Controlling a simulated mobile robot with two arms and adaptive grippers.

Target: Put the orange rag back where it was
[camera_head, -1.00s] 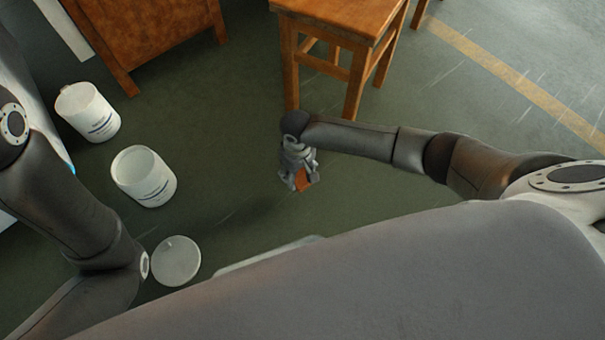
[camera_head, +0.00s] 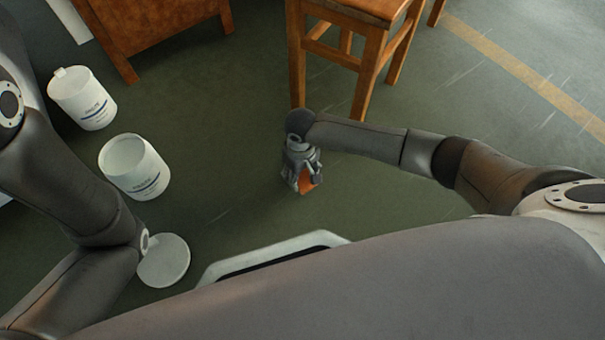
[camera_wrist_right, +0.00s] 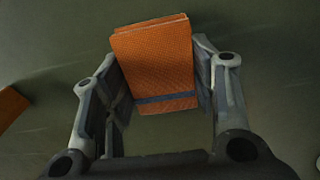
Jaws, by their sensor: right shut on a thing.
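The orange rag (camera_wrist_right: 155,62) is a folded, flat-looking cloth with a dark blue stripe near its lower edge in the right wrist view. My right gripper (camera_head: 304,182) is shut on it, one finger on each side. In the head view only a small orange part of the rag (camera_head: 306,187) shows at the fingertips, over the green floor in front of a wooden stool. Whether the rag touches the floor is unclear. My left arm comes in from the left; its gripper is out of view.
The wooden stool (camera_head: 367,55) stands just behind my right gripper, and a wooden cabinet (camera_head: 150,28) at the upper left. Two white buckets (camera_head: 82,98) (camera_head: 134,168) stand at left, with a pale round lid (camera_head: 163,262) nearby. Floor between buckets and gripper is clear.

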